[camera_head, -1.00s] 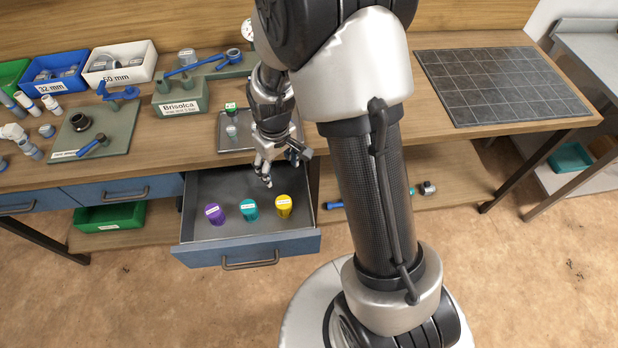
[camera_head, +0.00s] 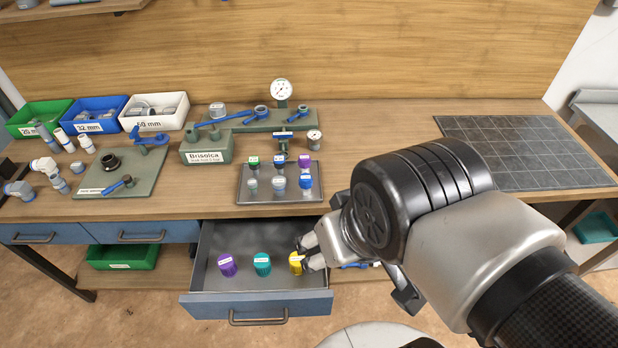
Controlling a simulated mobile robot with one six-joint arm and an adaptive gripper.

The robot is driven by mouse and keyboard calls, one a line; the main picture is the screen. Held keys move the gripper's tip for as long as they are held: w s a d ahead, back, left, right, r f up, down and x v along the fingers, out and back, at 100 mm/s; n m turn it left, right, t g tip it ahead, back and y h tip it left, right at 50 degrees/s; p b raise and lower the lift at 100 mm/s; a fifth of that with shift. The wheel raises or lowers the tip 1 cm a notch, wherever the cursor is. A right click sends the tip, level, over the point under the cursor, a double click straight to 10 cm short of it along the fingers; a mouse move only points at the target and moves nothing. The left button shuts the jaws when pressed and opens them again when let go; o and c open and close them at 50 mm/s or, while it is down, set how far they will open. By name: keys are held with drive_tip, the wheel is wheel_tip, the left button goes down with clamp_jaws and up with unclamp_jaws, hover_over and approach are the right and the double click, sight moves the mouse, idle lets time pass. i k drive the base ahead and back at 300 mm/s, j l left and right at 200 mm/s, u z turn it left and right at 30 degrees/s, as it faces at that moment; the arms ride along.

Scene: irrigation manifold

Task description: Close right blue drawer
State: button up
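The right blue drawer (camera_head: 208,305) stands pulled out from under the workbench, with its dark handle (camera_head: 258,318) on the front. Inside it stand a purple cap (camera_head: 227,265), a teal cap (camera_head: 262,264) and a yellow cap (camera_head: 295,263). My gripper (camera_head: 304,256) is at the right side of the open drawer, its fingertips close beside the yellow cap. My wrist hides much of the gripper. I cannot tell whether the fingers touch the cap or how far apart they are.
Another blue drawer (camera_head: 105,233) to the left is shut. A green bin (camera_head: 100,257) sits on the shelf below. A metal tray (camera_head: 262,190) with several small fittings lies on the bench above the open drawer. The floor before the drawer is clear on the left.

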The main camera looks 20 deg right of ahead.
sight(282, 294)
drive_tip(key=u, duration=0.85)
drive_tip(key=k+l+z, duration=0.1)
drive_tip(key=k, duration=0.45)
drive_tip(key=k+l+z, duration=0.15)
drive_tip(key=k, duration=0.4)
